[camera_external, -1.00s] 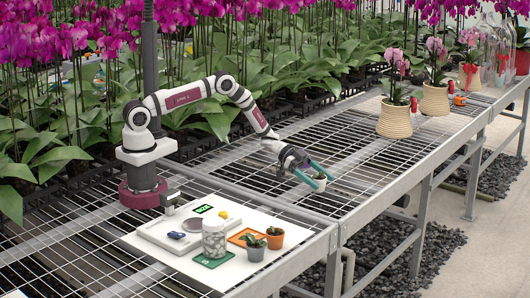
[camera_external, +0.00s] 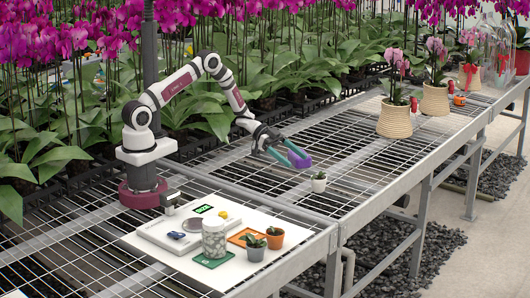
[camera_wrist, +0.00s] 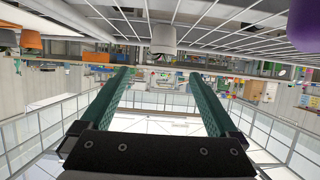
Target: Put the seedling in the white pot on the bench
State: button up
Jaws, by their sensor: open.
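The white pot (camera_external: 319,185) stands upright on the wire-mesh bench, with the small green seedling (camera_external: 319,175) in it. My gripper (camera_external: 294,159) is above and to the left of the pot, apart from it. Its teal fingers are spread and no pot is between them. In the wrist view, my gripper (camera_wrist: 161,74) shows both fingers wide apart, and the white pot (camera_wrist: 163,40) appears beyond the fingertips; its seedling is not clear there.
A purple thing (camera_external: 302,159) shows beside my fingers; whether it touches them is unclear. A white board (camera_external: 160,262) with a scale, a jar (camera_external: 214,240) and small pots (camera_external: 256,250) is at the front left. Woven-pot orchids (camera_external: 394,118) stand at the right. Mesh around the white pot is clear.

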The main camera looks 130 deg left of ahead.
jog(key=w+d+r+m+g+h, duration=0.15)
jog(key=d+r, duration=0.25)
jog(key=d, duration=0.4)
jog(key=w+d+r+m+g+h, duration=0.1)
jog(key=w+d+r+g+h, duration=0.15)
jog(key=d, duration=0.55)
jog(key=w+d+r+m+g+h, duration=0.2)
jog(key=d+r+h, duration=0.15)
jog(key=d, duration=0.55)
jog(key=s+d+r+m+g+y, duration=0.1)
jog(key=s+d+r+g, duration=0.1)
jog(key=s+d+g, duration=0.35)
jog(key=s+d+r+m+g+y, duration=0.1)
jog(key=s+d+r+g+y, duration=0.15)
jog(key=s+d, duration=0.55)
jog(key=s+y, duration=0.6)
jog(key=s, duration=0.3)
jog(key=shift+s+a+r+n, duration=0.35)
jog(key=shift+a+r+n, duration=0.05)
jog(key=shift+n, duration=0.05)
